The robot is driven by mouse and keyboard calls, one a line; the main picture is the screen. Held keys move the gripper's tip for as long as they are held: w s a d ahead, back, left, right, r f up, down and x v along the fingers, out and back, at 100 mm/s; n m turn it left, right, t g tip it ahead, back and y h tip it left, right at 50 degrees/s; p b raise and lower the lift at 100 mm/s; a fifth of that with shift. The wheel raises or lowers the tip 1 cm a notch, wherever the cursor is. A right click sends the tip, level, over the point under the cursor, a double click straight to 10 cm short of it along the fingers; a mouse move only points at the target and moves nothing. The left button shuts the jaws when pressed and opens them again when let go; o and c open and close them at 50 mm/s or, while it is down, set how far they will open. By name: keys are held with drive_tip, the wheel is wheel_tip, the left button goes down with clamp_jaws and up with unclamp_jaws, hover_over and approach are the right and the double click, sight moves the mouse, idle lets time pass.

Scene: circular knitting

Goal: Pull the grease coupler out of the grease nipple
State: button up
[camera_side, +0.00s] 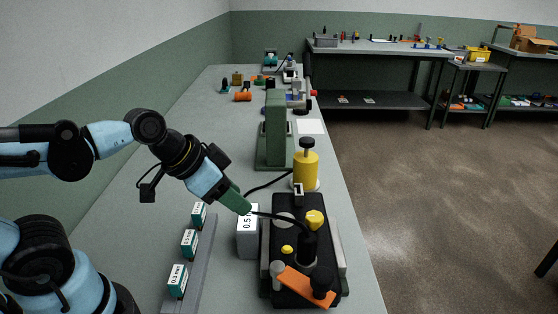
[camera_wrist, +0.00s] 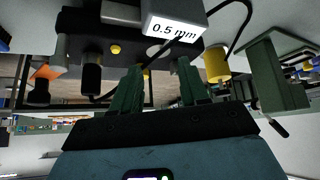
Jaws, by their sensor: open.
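A black hose (camera_side: 270,184) runs from the yellow pot (camera_side: 306,170), passes behind my gripper, and curves to the black upright part (camera_side: 307,245) on the dark machine block (camera_side: 285,285). The coupler and nipple cannot be told apart from the black parts at that end. My gripper (camera_side: 246,209) is tilted down to the right, above and left of the block, beside the grey 0.5 mm box (camera_side: 246,243). In the wrist view the green fingers (camera_wrist: 160,80) are apart, with the hose (camera_wrist: 147,67) crossing near their tips. Whether it lies between them is unclear.
Teal-and-white boxes (camera_side: 189,242) stand on a grey rail to the left. A green stand (camera_side: 274,140) rises behind the yellow pot. An orange handle (camera_side: 304,286) sits at the block's front. The bench's right edge is close to the block.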

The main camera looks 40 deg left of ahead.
sight(314, 259)
drive_tip(key=d+r+m+g+h, duration=0.1)
drive_tip(key=d+r+m+h, duration=0.1)
drive_tip(key=d+m+h, duration=0.45)
drive_tip(key=shift+m+y, duration=0.35)
drive_tip(key=shift+y, duration=0.5)
drive_tip(key=shift+s+d+r+x, duration=0.15)
drive_tip(key=shift+s+d+x, duration=0.2)
drive_tip(key=shift+x, duration=1.75)
drive_tip(key=shift+s+d+r+x, duration=0.15)
drive_tip(key=shift+d+x, duration=0.25)
drive_tip(key=shift+x, duration=1.75)
drive_tip(key=shift+s+d+r+x, duration=0.1)
drive_tip(key=shift+s+d+x, duration=0.25)
drive_tip(key=shift+x, duration=1.75)
drive_tip(key=shift+w, duration=0.1)
drive_tip(key=shift+c, duration=0.3)
clamp_jaws()
drive_tip(key=shift+r, duration=0.25)
drive_tip(key=shift+r, duration=6.3)
